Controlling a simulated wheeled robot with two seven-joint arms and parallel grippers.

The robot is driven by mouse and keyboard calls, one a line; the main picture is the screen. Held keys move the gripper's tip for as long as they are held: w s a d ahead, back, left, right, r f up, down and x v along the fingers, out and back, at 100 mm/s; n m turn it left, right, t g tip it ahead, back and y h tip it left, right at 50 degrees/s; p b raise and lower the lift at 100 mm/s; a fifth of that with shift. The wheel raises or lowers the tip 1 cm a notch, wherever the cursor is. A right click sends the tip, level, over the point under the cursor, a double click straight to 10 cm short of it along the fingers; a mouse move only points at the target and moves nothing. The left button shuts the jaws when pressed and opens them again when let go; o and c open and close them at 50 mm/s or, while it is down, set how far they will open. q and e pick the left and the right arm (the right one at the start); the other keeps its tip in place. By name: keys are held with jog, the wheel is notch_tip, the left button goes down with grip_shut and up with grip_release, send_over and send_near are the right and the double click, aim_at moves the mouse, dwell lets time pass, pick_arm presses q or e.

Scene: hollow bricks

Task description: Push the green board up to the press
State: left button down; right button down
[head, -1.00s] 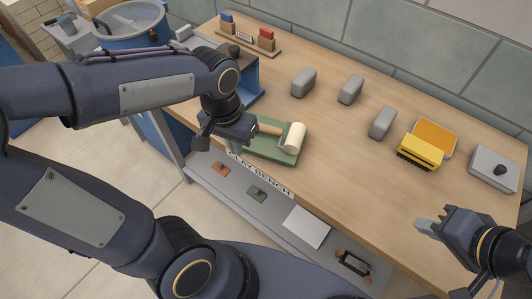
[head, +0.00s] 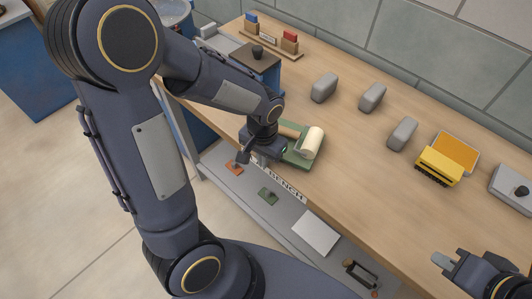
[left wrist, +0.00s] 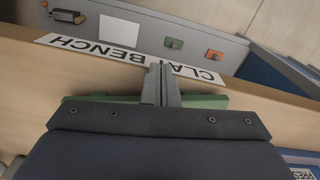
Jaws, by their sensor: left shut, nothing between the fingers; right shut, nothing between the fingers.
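My left gripper (head: 262,159) is shut and empty, pointing down at the board's left front side. In the left wrist view its fingers (left wrist: 161,84) overlap the green board (left wrist: 205,101); contact cannot be told. My right gripper (head: 441,258) is shut and empty at the right front.
Several grey blocks (head: 372,97) stand along the back of the bench. A yellow tool and orange pad (head: 447,157) lie to the right.

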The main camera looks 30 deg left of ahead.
pick_arm(q)
jog(key=shift+w, duration=0.65)
jog(key=shift+d, duration=0.1)
jog(key=shift+w+d, duration=0.15)
jog(key=shift+w, duration=1.7)
jog(key=shift+s, duration=0.1)
